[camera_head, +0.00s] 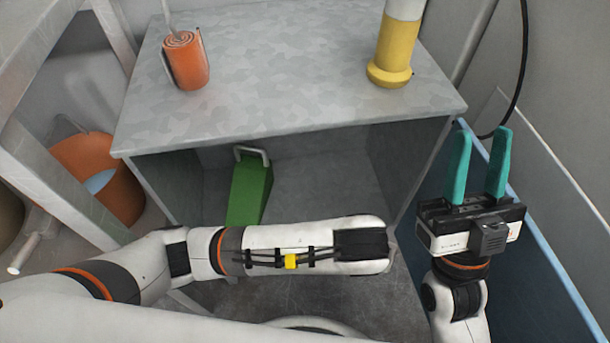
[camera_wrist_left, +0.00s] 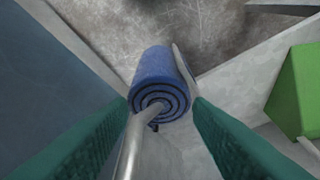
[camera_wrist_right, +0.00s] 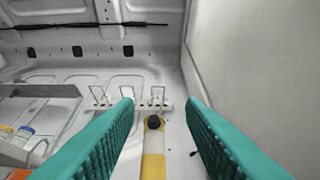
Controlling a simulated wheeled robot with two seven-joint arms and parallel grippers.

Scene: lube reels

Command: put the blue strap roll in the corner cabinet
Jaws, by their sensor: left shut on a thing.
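The blue strap roll (camera_wrist_left: 154,66) shows in the left wrist view, a rolled blue cylinder with a bent metal rod running from its end. My left gripper (camera_wrist_left: 160,108) is shut on it, with a green finger at either side. In the head view my left arm crosses in front of the cabinet; the left gripper and roll are hidden there. The grey corner cabinet (camera_head: 285,85) has an open front, with a green box with a pale handle (camera_head: 250,190) inside at left. My right gripper (camera_head: 478,170) is open and empty, right of the cabinet.
An orange roll (camera_head: 186,62) and a yellow-and-white cylinder (camera_head: 392,55) stand on the cabinet top. An orange bucket (camera_head: 100,170) is behind a metal frame at left. A blue panel edge (camera_head: 550,240) runs along the right. The cabinet's inner right side looks free.

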